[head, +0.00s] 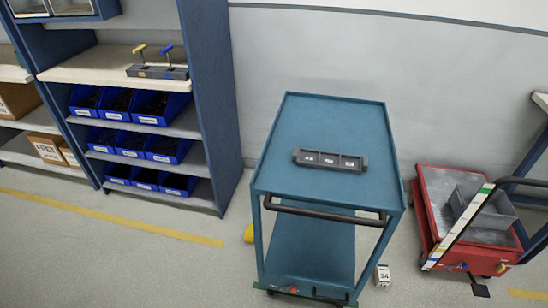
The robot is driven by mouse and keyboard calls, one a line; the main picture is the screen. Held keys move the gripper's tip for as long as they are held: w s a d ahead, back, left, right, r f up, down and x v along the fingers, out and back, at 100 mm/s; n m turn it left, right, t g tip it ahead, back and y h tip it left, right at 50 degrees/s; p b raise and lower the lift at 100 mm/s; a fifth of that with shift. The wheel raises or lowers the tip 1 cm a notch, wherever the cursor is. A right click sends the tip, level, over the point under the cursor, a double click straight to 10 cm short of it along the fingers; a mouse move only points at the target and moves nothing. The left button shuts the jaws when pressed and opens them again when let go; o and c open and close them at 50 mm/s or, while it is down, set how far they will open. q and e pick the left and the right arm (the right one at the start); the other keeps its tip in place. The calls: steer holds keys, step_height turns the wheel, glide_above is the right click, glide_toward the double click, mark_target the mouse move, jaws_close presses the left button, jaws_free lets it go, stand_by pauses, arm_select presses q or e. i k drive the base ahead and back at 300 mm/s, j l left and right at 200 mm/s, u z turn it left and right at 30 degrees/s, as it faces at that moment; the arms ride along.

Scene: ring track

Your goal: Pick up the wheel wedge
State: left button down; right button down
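A small yellow object (249,234), which looks like the wheel wedge, lies on the floor at the left side of the blue cart (330,118). The cart's front left leg hides part of it, so its full shape cannot be made out. A small dark piece (479,287) lies on the floor in front of the red cart; what it is I cannot tell. Neither of my grippers shows in the head view.
The blue cart carries a dark three-part tray (330,160). A red cart (430,215) with a grey bin stands right. Shelves with blue bins (161,107) stand left. Floor between shelves and cart is clear.

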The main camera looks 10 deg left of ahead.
mark_target(249, 235)
steer(key=i+j+z, duration=0.1)
steer(key=j, duration=0.3)
steer(key=i+j, duration=0.2)
steer(key=j, duration=0.15)
steer(key=i+j+z, duration=0.15)
steer(key=j, duration=0.25)
